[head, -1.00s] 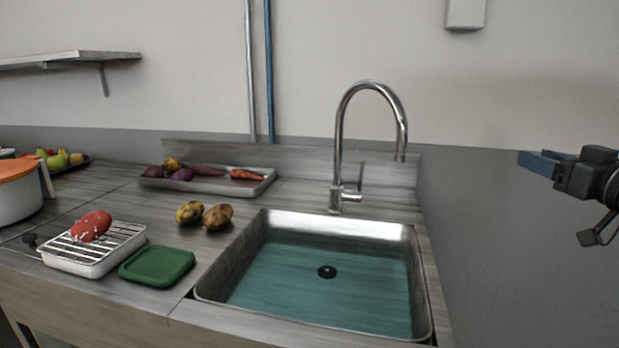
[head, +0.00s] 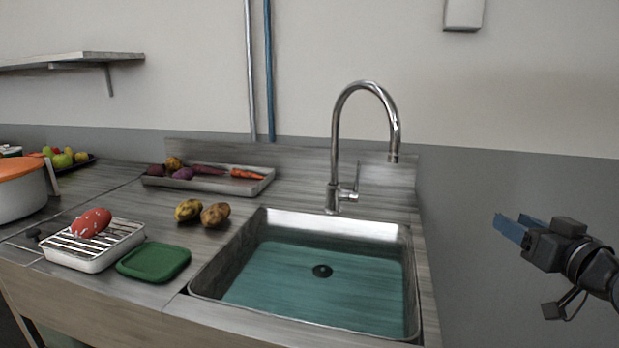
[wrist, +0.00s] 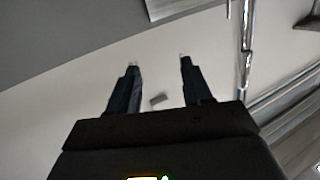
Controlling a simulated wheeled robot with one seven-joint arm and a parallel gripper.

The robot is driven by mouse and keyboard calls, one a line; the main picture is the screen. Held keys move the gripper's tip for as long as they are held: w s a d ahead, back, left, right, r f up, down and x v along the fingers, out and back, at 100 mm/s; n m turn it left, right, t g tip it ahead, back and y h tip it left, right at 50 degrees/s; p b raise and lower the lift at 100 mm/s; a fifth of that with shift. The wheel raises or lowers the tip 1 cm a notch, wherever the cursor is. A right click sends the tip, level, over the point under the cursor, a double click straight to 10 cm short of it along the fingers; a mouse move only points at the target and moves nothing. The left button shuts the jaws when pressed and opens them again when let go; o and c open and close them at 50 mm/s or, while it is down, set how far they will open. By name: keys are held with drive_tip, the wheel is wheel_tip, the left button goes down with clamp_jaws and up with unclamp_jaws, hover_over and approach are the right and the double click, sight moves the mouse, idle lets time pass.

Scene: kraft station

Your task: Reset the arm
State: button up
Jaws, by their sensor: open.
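My gripper (head: 514,226) is at the right of the head view, in the air to the right of the sink and in front of the grey lower wall. Its blue fingers point left. In the wrist view my gripper (wrist: 157,72) shows two dark fingers apart with nothing between them but the wall behind. It is open and empty and touches nothing.
The sink (head: 205,285) holds water, with a tall tap (head: 335,150) behind it. Left are two potatoes (head: 214,214), a green lid (head: 153,262), a white racked tray (head: 85,262) with a red item, a vegetable tray (head: 215,184) and an orange-lidded pot (head: 20,200).

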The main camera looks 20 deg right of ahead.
drive_tip(key=s+a+f+g, duration=0.2)
drive_tip(key=s+a+f, duration=1)
drive_tip(key=a+f, duration=0.45)
drive_tip(key=s+a+r+n+y, duration=0.1)
drive_tip(key=s+a, duration=0.5)
drive_tip(key=s, duration=0.5)
drive_tip(key=s+a+r+n+y, duration=0.2)
drive_tip(key=s+a, duration=0.5)
drive_tip(key=s, duration=0.5)
drive_tip(key=shift+r+y+p, duration=0.2)
drive_tip(key=shift+y+p, duration=0.1)
drive_tip(key=shift+p, duration=0.1)
drive_tip(key=shift+a, duration=0.1)
